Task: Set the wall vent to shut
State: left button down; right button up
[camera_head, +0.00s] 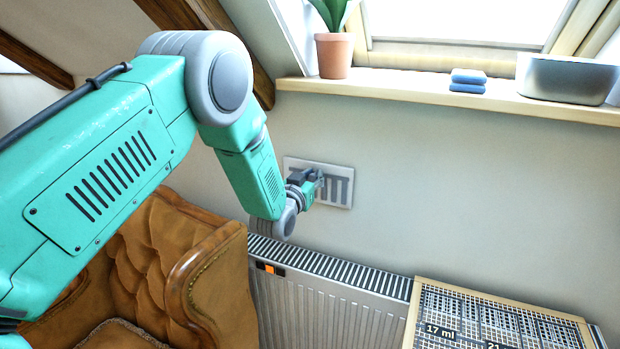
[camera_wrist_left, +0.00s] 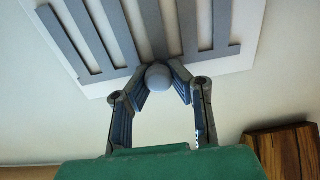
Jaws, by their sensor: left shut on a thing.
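The wall vent (camera_head: 338,187) is a pale plate with grey slats on the wall below the window sill. It also fills the top of the left wrist view (camera_wrist_left: 198,58), where gaps of the pale plate show between the slats. A round grey knob (camera_wrist_left: 158,77) stands out at the vent's lower middle. My left gripper (camera_head: 314,180) is at the vent, covering its left part in the head view. In the left wrist view its two fingers (camera_wrist_left: 160,84) are shut on the knob, one on each side. My right gripper is not in view.
A radiator (camera_head: 330,308) stands under the vent. A brown leather armchair (camera_head: 208,270) is at lower left. The window sill (camera_head: 420,95) holds a potted plant (camera_head: 334,55), blue folded cloths (camera_head: 468,80) and a grey bin (camera_head: 566,80). A gridded board (camera_head: 480,318) is at lower right.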

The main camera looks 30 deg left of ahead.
pick_arm(q)
jog(key=shift+s+d+f, duration=0.15)
jog(key=shift+s+f, duration=0.05)
jog(key=shift+f, duration=0.45)
jog(key=c, duration=1.4)
grip_release()
jog(key=shift+o, duration=0.2)
jog(key=shift+a, duration=0.2)
jog(key=shift+w+d+r, duration=0.1)
jog(key=shift+d+r, duration=0.2)
jog(key=shift+d, duration=0.05)
jog(key=shift+s, duration=0.35)
jog(key=s, duration=1.1)
jog(key=shift+d, duration=0.25)
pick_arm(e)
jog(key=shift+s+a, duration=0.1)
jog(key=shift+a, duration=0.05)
pick_arm(q)
jog(key=shift+s+a+f, duration=0.1)
jog(key=shift+f, duration=0.15)
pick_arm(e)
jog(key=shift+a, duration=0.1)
